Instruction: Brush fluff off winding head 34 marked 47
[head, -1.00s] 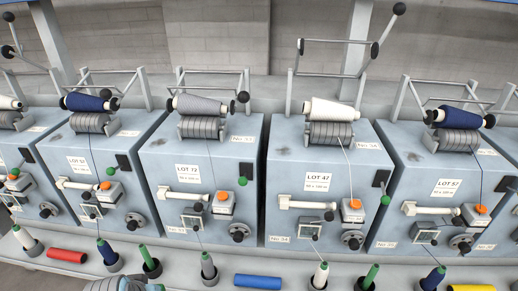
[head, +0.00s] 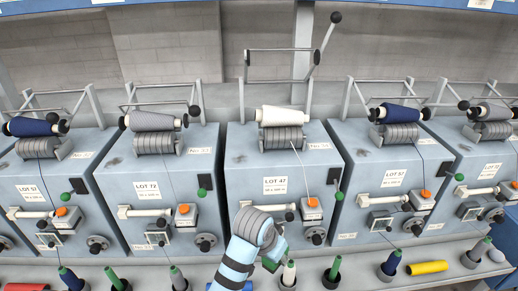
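The winding head marked LOT 47 (head: 245,199) stands in the middle of the head view, a pale blue box. A cream yarn package (head: 283,116) lies over its grey drum (head: 284,138), and its cradle arm is raised. A dark smudge (head: 240,158) shows on its upper left face; I cannot make out separate fluff. My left arm reaches up from the bottom, in front of the box's lower part. Its gripper (head: 273,257) points down beside the cream cone; its fingers are mostly hidden. A small green piece shows there; I cannot tell if it is held. My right gripper is not visible.
Along the front ledge stand a cream cone (head: 289,273), a green tube (head: 333,268) and other cones. A yellow tube (head: 427,267) lies at right.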

